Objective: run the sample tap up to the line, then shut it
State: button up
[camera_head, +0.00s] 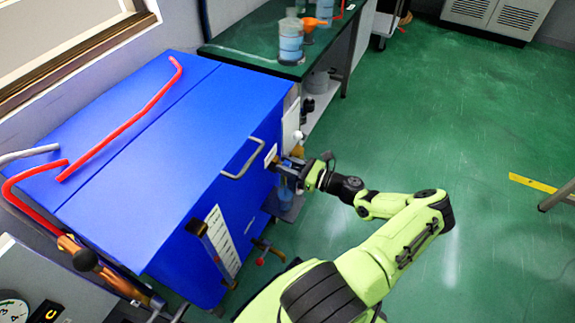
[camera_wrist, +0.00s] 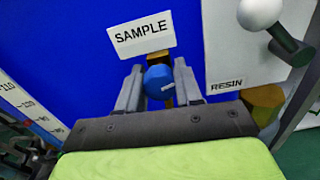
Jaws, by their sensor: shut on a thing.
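The sample tap has a blue knob (camera_wrist: 159,82) on a brass body (camera_wrist: 158,57), below a white SAMPLE label (camera_wrist: 141,34) on the blue cabinet. My gripper (camera_wrist: 158,86) is shut on the blue knob, one grey finger at each side of it. In the head view my gripper (camera_head: 290,166) reaches the cabinet's right front edge, and the knob is hard to make out there. A bluish vessel (camera_head: 284,196) shows partly below my gripper. Its fill line and level cannot be made out.
The blue cabinet (camera_head: 180,150) carries a bent metal handle (camera_head: 243,160) and a scale strip (camera_head: 222,241). A RESIN label (camera_wrist: 227,86) and a white ball-ended lever (camera_wrist: 262,14) are right of the tap. Green floor (camera_head: 480,130) is open at right.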

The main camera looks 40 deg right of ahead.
jog(key=shift+r+m+p, duration=0.25)
jog(key=shift+m+p, duration=0.65)
jog(key=shift+m, duration=0.1)
jog(key=shift+d+f+m, duration=0.1)
jog(key=shift+m, duration=0.4)
jog(key=o, duration=1)
jog(key=shift+o, duration=0.2)
jog(key=p+v, duration=0.2)
jog(key=v, duration=1.3)
jog(key=shift+s, duration=0.4)
jog(key=shift+d, duration=0.1)
